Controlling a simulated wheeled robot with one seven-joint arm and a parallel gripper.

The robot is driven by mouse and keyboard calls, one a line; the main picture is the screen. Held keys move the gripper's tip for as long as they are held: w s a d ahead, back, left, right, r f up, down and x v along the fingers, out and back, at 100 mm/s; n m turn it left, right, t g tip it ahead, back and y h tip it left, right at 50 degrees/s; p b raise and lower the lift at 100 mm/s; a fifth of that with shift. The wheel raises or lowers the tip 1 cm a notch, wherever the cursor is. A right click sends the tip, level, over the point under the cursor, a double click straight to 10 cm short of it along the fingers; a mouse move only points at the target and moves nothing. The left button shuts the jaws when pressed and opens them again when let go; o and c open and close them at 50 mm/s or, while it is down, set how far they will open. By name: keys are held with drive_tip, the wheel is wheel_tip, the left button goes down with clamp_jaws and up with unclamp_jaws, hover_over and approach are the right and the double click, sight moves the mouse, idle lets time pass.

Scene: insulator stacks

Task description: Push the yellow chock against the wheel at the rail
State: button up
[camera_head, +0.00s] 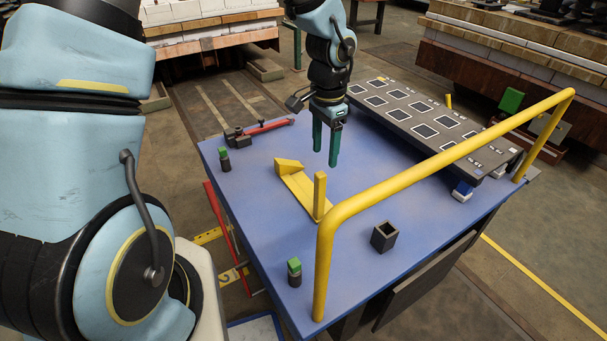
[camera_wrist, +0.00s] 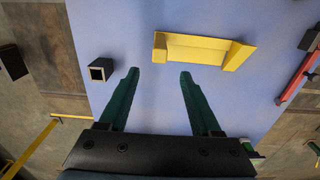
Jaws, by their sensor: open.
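The yellow chock (camera_head: 300,188) lies on the blue tabletop (camera_head: 240,215), left of and nearer than my gripper in the head view. It has a wedge at its far end, a flat bar and an upright post at its near end. In the wrist view the chock (camera_wrist: 195,48) lies across the top, just beyond the fingertips. My gripper (camera_head: 326,158) points down over the table, its two green fingers apart and empty. It also shows in the wrist view (camera_wrist: 159,73), and no contact with the chock shows. I cannot make out a wheel in either view.
A yellow handrail (camera_head: 440,160) rises along the table's near right side. A dark open box (camera_head: 384,237), two green-topped pieces (camera_head: 294,271) (camera_head: 224,158) and a red-handled tool (camera_head: 262,130) are on the table. A dark panel with white-edged squares (camera_head: 425,125) fills the back right.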

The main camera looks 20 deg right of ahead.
sight(324, 183)
wheel_tip(324, 183, down, 11)
drive_tip(key=shift+d+r+b, duration=0.1)
drive_tip(key=shift+r+b, duration=0.1)
drive_tip(key=shift+b, duration=0.25)
drive_tip(key=shift+c, duration=0.2)
clamp_jaws()
idle(0.4)
idle(0.8)
